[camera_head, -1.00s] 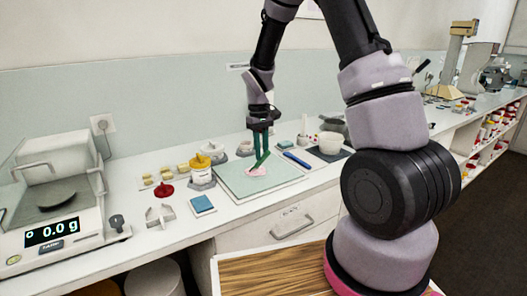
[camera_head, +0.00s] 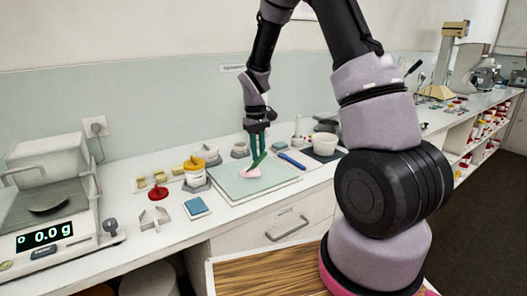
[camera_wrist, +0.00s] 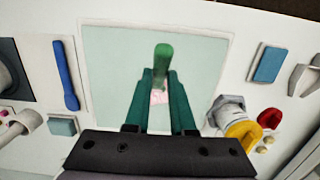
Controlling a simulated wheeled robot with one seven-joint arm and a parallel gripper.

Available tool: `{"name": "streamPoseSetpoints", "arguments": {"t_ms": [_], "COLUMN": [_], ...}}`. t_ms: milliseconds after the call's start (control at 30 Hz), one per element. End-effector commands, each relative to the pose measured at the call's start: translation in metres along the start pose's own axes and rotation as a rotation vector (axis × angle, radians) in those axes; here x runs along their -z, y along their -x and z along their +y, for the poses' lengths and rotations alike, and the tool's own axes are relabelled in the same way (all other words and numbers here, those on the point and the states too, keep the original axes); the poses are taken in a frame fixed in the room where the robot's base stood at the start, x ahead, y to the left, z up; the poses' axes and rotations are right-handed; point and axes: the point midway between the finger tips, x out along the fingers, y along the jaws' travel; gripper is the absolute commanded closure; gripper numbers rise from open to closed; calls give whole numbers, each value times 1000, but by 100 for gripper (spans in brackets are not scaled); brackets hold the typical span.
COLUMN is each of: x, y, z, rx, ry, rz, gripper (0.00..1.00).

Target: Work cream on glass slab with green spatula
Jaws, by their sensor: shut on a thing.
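The pale green glass slab (camera_head: 232,183) lies flat on the counter. A patch of pink cream (camera_head: 250,174) sits on it near its middle, and pink also shows between the fingers in the wrist view (camera_wrist: 159,97). My gripper (camera_head: 257,153) points down over the slab, shut on the green spatula (camera_head: 256,163). The spatula is tilted, with its lower end at the cream; I cannot tell whether it touches the glass. In the wrist view the spatula's handle end (camera_wrist: 163,52) stands up between my green fingers, which hide part of the cream.
A blue spatula (camera_head: 291,160) lies right of the slab, near a white mortar (camera_head: 325,143) on a dark mat. Left are a yellow-topped jar (camera_head: 207,153), a blue block (camera_head: 197,206), a red lid (camera_head: 158,192) and a balance (camera_head: 45,215). Counter space in front is narrow.

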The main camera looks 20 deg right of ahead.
Motion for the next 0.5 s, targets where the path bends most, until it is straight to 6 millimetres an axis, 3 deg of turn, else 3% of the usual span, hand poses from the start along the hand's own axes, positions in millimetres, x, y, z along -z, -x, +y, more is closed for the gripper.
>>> {"name": "streamPoseSetpoints", "arguments": {"t_ms": [200, 500], "x": [0, 0], "y": [1, 0], "z": [-12, 6], "rx": [0, 0], "ry": [0, -3], "rz": [1, 1], "gripper": [100, 100]}}
